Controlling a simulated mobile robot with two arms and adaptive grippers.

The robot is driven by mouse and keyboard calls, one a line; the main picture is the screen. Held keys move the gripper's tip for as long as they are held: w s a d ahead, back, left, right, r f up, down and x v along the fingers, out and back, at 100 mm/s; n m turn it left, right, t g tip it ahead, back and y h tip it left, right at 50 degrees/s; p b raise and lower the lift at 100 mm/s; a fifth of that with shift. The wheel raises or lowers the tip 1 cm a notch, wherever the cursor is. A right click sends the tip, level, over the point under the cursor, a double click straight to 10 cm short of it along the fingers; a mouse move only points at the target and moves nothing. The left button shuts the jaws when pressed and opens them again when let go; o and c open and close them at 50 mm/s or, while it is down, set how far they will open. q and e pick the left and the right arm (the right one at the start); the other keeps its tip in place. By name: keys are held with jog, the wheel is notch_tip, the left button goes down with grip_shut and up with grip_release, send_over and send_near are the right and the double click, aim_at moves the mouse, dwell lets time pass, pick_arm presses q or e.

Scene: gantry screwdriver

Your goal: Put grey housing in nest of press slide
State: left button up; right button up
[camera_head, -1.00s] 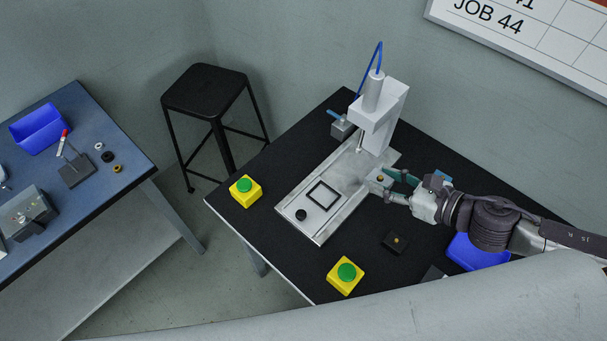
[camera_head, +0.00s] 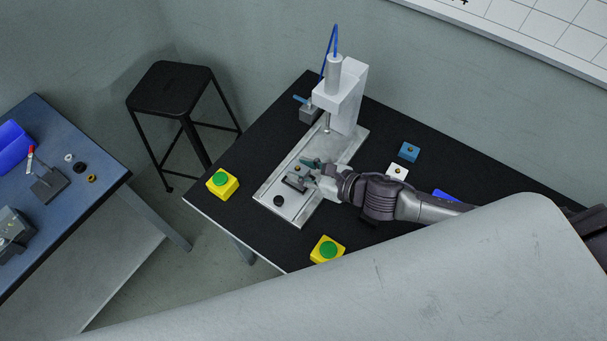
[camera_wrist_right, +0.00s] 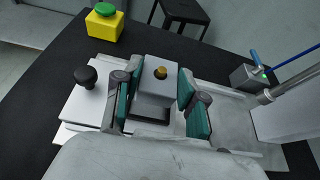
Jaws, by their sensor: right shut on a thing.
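The grey housing (camera_wrist_right: 156,78), a block with a brass-coloured piece on top, is between the green-padded fingers of my right gripper (camera_wrist_right: 157,95). In the head view, my right gripper (camera_head: 303,174) is over the press slide (camera_head: 268,192), shut on the housing. The dark square nest (camera_wrist_right: 150,115) shows below and around the housing's near side in the wrist view. The housing looks upright over the nest; I cannot tell whether it touches the bottom. A black knob (camera_head: 278,201) stands on the slide's front end. My left gripper is not in view.
The white press column (camera_head: 345,98) stands behind the nest, with a blue hose. Green buttons on yellow boxes (camera_head: 221,184) (camera_head: 326,251) flank the slide. A blue housing (camera_head: 409,152) and a white housing (camera_head: 398,171) lie to the right, near a blue bin (camera_head: 446,196).

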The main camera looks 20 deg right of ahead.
notch_tip(320, 180, down, 3)
jog(key=shift+r, duration=0.2)
jog(key=shift+f, duration=0.15)
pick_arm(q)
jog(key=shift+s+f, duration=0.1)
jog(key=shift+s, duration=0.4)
pick_arm(e)
jog(key=shift+f, duration=0.2)
jog(key=o, duration=1.2)
jog(key=shift+c, duration=0.2)
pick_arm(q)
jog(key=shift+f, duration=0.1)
